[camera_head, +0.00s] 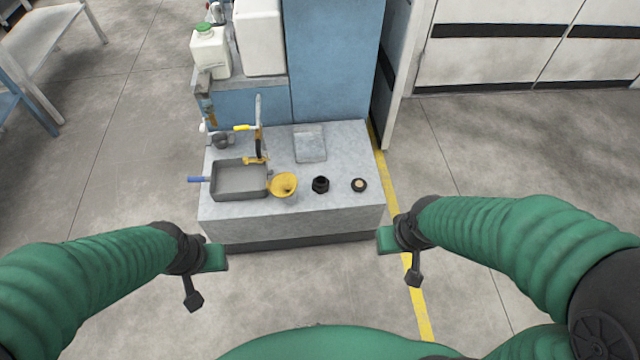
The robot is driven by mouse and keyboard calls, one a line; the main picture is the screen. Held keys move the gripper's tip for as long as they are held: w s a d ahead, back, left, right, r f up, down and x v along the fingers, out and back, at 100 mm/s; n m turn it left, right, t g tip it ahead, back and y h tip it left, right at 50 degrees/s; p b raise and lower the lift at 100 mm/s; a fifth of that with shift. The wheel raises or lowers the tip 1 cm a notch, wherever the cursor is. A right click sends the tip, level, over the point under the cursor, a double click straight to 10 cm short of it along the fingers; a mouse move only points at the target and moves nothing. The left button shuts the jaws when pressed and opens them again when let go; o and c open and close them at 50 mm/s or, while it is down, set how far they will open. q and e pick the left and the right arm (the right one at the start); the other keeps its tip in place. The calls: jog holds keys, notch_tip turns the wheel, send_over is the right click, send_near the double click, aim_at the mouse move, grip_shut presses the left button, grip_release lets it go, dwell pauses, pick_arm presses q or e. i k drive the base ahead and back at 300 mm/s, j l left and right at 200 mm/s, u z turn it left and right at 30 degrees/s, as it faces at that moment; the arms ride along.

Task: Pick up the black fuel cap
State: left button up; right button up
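Two small black round parts stand near the front right of the grey worktop. One is a dark, taller, knobbed piece (320,184). The other is a low black ring-like piece with a tan centre (359,185). I cannot tell for certain which of them is the black fuel cap. My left gripper (204,278) is in front of the worktop's left front corner, apart from everything on it. My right gripper (401,257) is in front of the right front corner, also apart. Neither appears to hold anything. Their finger opening is not clear from this angle.
A yellow funnel (284,185) sits just left of the black parts. Left of it are a grey metal tray (239,193) and an upright tap-like fitting (258,125). A square plate (310,147) lies behind. White containers (210,50) stand at the back left.

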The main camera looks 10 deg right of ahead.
aim_at(359, 185)
jog(key=i+l+u, duration=0.4)
jog(key=l, duration=0.25)
jog(key=i+l+u, duration=0.25)
jog(key=l+u, duration=0.2)
jog(key=l, duration=0.25)
jog(key=i+l+u, duration=0.2)
jog(key=l, duration=0.25)
